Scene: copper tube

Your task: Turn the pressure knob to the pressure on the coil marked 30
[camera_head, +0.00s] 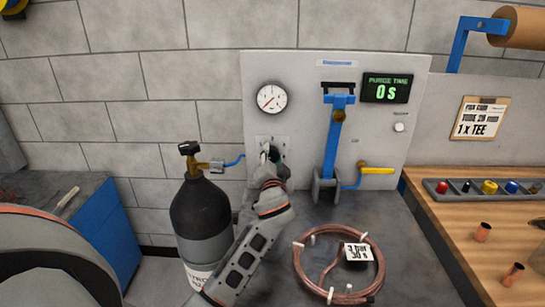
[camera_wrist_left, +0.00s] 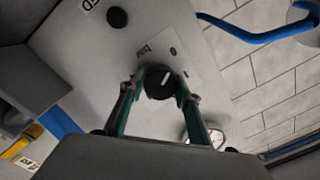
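The black pressure knob (camera_wrist_left: 158,82) sits on the grey panel (camera_head: 220,60) in the left wrist view, with a white mark on its face. My left gripper (camera_wrist_left: 161,76) has a fingertip on each side of the knob and appears closed on it. In the head view my left gripper (camera_head: 268,155) reaches the panel below the gauge and mostly hides the knob. The round pressure gauge (camera_head: 271,98) has an orange needle toward the lower left. The copper coil (camera_head: 302,265) lies on the bench, with a tag (camera_head: 357,252) reading "3 bar 30 s". My right gripper is out of view.
A dark gas cylinder (camera_head: 200,215) stands left of my forearm. A blue lever (camera_head: 333,150) and yellow-handled valve (camera_head: 377,171) are right of the knob. A display (camera_head: 387,88) reads "0 s". A wooden bench (camera_head: 450,215) holds fittings at right.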

